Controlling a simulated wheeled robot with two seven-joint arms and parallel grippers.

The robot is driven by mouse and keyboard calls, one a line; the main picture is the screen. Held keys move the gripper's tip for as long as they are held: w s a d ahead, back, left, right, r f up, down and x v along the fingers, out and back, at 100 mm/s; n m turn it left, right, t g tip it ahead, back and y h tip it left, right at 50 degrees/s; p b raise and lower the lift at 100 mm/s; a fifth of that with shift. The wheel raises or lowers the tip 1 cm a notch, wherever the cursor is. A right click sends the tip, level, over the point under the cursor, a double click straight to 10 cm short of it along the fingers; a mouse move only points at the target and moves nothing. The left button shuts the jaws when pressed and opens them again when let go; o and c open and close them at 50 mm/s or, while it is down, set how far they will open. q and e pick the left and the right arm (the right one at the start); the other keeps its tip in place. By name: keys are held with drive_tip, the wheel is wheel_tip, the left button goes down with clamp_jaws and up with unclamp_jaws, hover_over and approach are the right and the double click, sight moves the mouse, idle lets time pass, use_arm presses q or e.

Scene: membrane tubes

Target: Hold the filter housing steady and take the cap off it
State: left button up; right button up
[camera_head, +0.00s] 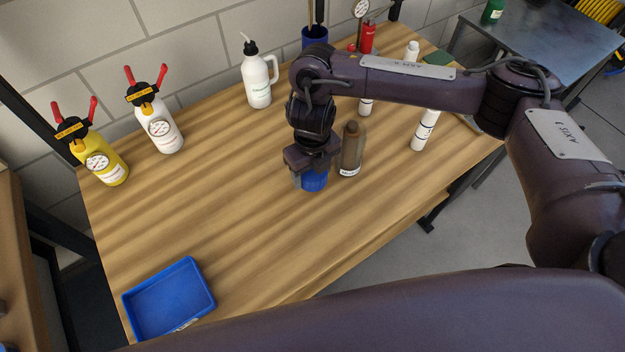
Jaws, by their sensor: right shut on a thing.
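My right gripper (312,165) points down over the middle of the table and is shut on a round blue piece (314,183). The gripper hides the top of this piece, so I cannot tell whether it is the cap alone or part of the filter housing. I cannot tell whether it touches the table. A brownish, see-through bottle-shaped vessel (351,152) with a darker top and a pale label stands upright just to its right. My left gripper is not in view.
A blue tray (205,290) lies at the front left. Yellow (106,165) and white (162,132) sprayers and a white wash bottle (257,80) stand at the back left. A white tube (425,130) stands at the right. The wooden table (235,190) is clear left of the gripper.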

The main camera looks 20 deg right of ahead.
sight(312, 182)
wheel_tip(312, 182, down, 3)
drive_tip(key=shift+s+f+b, duration=0.15)
drive_tip(key=shift+b, duration=0.3)
drive_tip(key=shift+f, duration=0.35)
drive_tip(key=shift+f, duration=0.25)
drive_tip(key=o, duration=1.1)
drive_tip(key=shift+r, duration=0.1)
